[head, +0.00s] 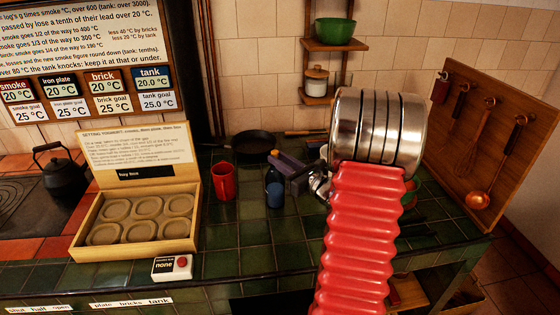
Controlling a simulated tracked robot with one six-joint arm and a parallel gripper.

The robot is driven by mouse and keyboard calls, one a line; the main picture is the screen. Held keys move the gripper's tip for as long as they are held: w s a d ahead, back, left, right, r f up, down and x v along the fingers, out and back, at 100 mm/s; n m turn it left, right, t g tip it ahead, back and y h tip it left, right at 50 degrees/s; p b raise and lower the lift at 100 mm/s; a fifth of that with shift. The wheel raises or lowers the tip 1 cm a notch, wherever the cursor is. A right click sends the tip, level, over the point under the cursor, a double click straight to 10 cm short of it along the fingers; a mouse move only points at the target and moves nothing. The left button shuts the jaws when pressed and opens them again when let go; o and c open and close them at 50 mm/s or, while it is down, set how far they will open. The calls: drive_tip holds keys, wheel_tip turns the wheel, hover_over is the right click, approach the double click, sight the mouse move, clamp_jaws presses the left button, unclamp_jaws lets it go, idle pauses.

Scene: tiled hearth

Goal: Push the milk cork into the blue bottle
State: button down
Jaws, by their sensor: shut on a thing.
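The blue bottle (275,194) stands upright on the green tiled counter, right of the red mug. Its lower part is blue and its upper part looks dark. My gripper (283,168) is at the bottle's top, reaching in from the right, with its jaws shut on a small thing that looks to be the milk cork. The jaws mostly hide the cork and the bottle's mouth, so I cannot tell whether the cork sits in the mouth or just above it.
The red mug (223,181) stands close left of the bottle. A black pan (254,146) lies behind. An open box with round moulds (138,251) and a small box with a red button (173,268) are at left. The counter in front of the bottle is clear.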

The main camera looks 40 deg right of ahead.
drive_tip(key=c, duration=1.5)
unclamp_jaws()
drive_tip(key=shift+o, duration=0.6)
drive_tip(key=shift+o, duration=0.8)
drive_tip(key=shift+r, duration=0.1)
drive_tip(key=shift+s, duration=2.35)
drive_tip(key=s, duration=1.3)
drive_tip(key=shift+s+a, duration=0.2)
drive_tip(key=shift+s, duration=0.1)
